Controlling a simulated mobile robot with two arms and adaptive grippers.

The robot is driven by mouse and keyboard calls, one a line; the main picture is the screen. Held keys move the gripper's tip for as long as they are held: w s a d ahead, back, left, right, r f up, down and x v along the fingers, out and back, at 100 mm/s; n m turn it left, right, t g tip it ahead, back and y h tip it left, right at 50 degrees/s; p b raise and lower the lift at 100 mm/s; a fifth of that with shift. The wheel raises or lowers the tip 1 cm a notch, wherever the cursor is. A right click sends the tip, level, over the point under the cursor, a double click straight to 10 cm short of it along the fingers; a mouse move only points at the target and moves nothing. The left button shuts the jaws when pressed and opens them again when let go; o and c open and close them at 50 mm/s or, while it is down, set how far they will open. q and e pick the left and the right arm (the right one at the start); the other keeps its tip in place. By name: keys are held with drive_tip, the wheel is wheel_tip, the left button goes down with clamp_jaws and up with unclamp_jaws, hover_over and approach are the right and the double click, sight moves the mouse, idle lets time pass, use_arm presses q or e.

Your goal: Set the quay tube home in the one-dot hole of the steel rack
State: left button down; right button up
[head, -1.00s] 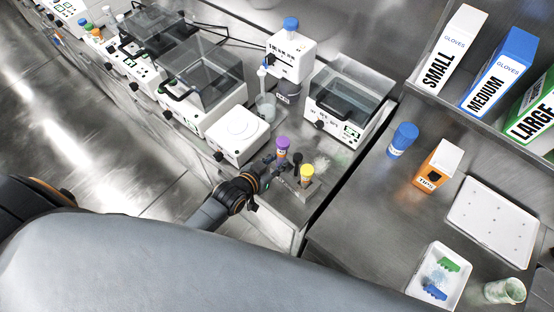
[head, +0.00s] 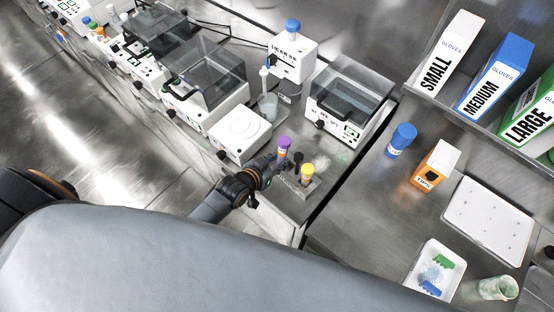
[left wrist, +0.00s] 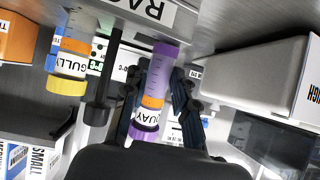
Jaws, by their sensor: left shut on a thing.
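The quay tube (head: 284,147) has a purple cap and an orange band. In the left wrist view its label reads QUAY (left wrist: 150,115), with the cap low in that picture. My left gripper (head: 274,163) is shut on it, one dark finger on each side. The steel rack (head: 300,187) stands just right of the gripper; part of its lettered front (left wrist: 150,10) shows in the left wrist view. The tube's lower end appears clear of the rack. The yellow-capped gully tube (head: 307,172) stands in the rack. Hole dots cannot be made out. My right gripper is not in view.
A black post (head: 297,160) rises at the rack, between the two tubes. A white boxy device (head: 239,133) stands behind left, and a lidded machine (head: 350,100) behind. A blue-capped bottle (head: 400,140) and tips box (head: 437,165) stand right, beyond a dark gap.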

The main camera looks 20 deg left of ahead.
use_arm(q)
drive_tip(key=shift+s+f, duration=0.4)
drive_tip(key=shift+f, duration=0.15)
drive_tip(key=shift+s+d+f+b, duration=0.1)
drive_tip(key=shift+d+b, duration=0.3)
drive_tip(key=shift+b, duration=0.3)
drive_tip(key=shift+d+t+h+b, duration=0.4)
drive_tip(key=shift+d+t+b, duration=0.2)
drive_tip(key=shift+b, duration=0.25)
drive_tip(key=shift+d+r, duration=0.1)
drive_tip(key=shift+r, duration=0.1)
drive_tip(key=shift+w+r+t, duration=0.15)
drive_tip(key=shift+w+t, duration=0.15)
drive_tip(key=shift+w, duration=0.2)
drive_tip(key=shift+f+b, duration=1)
drive_tip(key=shift+f, duration=0.15)
drive_tip(key=c, duration=1.3)
unclamp_jaws()
drive_tip(key=o, duration=0.3)
